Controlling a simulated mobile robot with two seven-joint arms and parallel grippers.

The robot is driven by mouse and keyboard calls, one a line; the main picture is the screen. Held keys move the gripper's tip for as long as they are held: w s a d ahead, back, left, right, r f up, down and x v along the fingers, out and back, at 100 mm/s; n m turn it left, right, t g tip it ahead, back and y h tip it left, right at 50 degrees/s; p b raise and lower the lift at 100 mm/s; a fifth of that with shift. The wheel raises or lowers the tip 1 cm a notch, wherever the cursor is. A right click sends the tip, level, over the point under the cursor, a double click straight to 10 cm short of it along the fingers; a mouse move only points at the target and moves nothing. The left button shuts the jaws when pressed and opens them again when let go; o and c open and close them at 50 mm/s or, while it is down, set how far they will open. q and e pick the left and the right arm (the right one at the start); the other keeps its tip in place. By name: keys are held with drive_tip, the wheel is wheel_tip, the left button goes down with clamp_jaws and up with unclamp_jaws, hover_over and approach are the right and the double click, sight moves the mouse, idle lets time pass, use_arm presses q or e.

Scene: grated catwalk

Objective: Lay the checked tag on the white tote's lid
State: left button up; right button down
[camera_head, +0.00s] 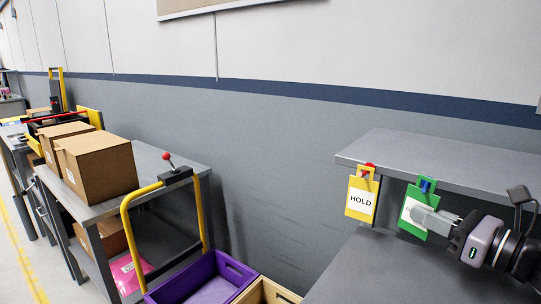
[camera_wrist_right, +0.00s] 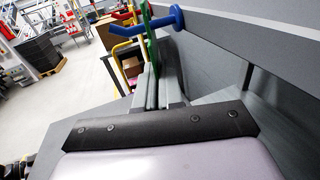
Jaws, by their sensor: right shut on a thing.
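The green tag (camera_head: 411,194) hangs at the edge of the grey shelf, on a blue hook (camera_head: 427,184). Its white label is largely covered by my gripper, so I cannot read its wording. My right gripper (camera_head: 420,216) comes in from the right and is shut on the green tag. In the right wrist view the tag (camera_wrist_right: 152,48) is edge-on between the fingertips, and the blue hook (camera_wrist_right: 166,23) still passes by its top. My left gripper is not in view. No white tote with a lid shows.
A yellow HOLD tag (camera_head: 361,199) hangs on a red hook left of the green one. The grey shelf (camera_head: 440,158) stands above a grey worktop (camera_head: 375,268). A purple tote (camera_head: 235,267), a tan bin (camera_head: 268,293) and a cart with cardboard boxes (camera_head: 97,168) stand left.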

drive_tip(key=shift+s+a, duration=0.15)
drive_tip(key=shift+s+a+b, duration=0.35)
drive_tip(key=shift+s+a, duration=0.05)
drive_tip(key=shift+s, duration=0.15)
drive_tip(key=shift+s+a+r, duration=0.1)
drive_tip(key=shift+s, duration=0.05)
idle(0.6)
drive_tip(key=shift+s+a+r, duration=0.4)
drive_tip(key=shift+s+a, duration=0.05)
drive_tip(key=shift+s, duration=0.15)
drive_tip(key=shift+s, duration=0.1)
drive_tip(key=shift+s+a+b, duration=0.2)
drive_tip(key=shift+s+a, duration=0.5)
drive_tip(key=shift+s, duration=0.15)
drive_tip(key=shift+s+a+b, duration=0.15)
drive_tip(key=shift+s+a, duration=0.5)
drive_tip(key=shift+s, duration=0.2)
